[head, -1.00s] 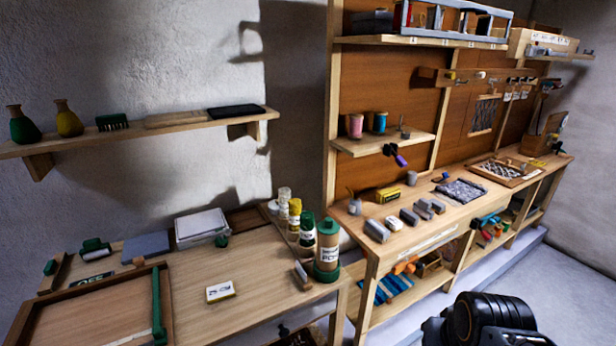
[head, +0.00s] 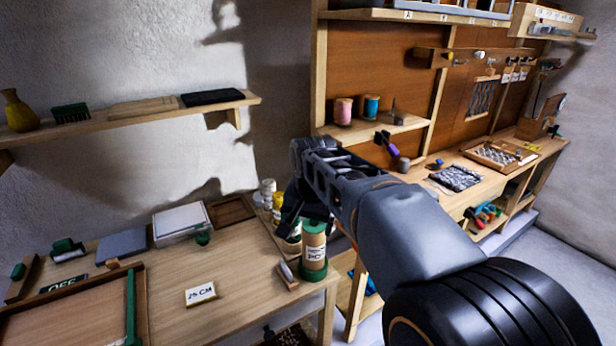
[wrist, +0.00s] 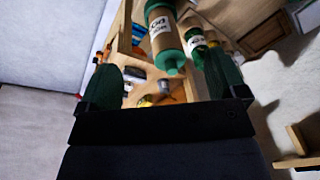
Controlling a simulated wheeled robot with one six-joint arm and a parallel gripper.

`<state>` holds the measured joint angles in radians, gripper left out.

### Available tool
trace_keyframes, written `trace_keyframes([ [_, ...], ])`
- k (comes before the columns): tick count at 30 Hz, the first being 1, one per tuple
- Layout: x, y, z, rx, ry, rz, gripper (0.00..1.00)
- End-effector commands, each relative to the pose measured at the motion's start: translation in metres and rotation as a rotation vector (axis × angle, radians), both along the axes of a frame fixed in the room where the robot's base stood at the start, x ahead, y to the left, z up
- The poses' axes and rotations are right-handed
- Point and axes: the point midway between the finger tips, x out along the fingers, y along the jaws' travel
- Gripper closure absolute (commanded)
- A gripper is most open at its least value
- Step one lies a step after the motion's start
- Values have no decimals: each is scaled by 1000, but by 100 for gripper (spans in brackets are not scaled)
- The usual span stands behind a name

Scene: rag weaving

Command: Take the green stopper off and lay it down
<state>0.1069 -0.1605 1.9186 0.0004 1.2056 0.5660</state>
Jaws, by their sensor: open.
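The green stopper (wrist: 173,63) sits in the end of a brown cylindrical container with a white label (wrist: 160,24) in the wrist view. In the head view that container (head: 314,246) stands upright at the right end of the left table, with a green top and a green base. My gripper (head: 305,212) is above and slightly behind it, pointing down and partly hiding its surroundings. In the wrist view my gripper (wrist: 163,72) is open and empty, its dark green fingers apart on either side of the stopper in the picture. The distance to the stopper is unclear.
Several small bottles (head: 267,190) stand in a row beside the container, partly behind my gripper. A small block (head: 288,275) lies next to its base. A white card (head: 201,294) lies on the table (head: 235,270), with bare wood around it. A workbench stands at right.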

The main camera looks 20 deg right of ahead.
Motion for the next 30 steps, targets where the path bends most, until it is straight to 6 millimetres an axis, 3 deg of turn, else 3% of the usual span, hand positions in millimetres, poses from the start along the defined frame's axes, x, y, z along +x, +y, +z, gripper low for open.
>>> trace_keyframes([
  [1, 20, -9, 8, 17, 26, -101, 5],
  [6, 69, -35, 23, 59, 94, -422, 0],
  [12, 101, -59, 28, 80, 143, -675, 0],
  [20, 111, -70, 15, 85, 164, -783, 0],
  [30, 110, -71, -45, 86, 165, -783, 0],
])
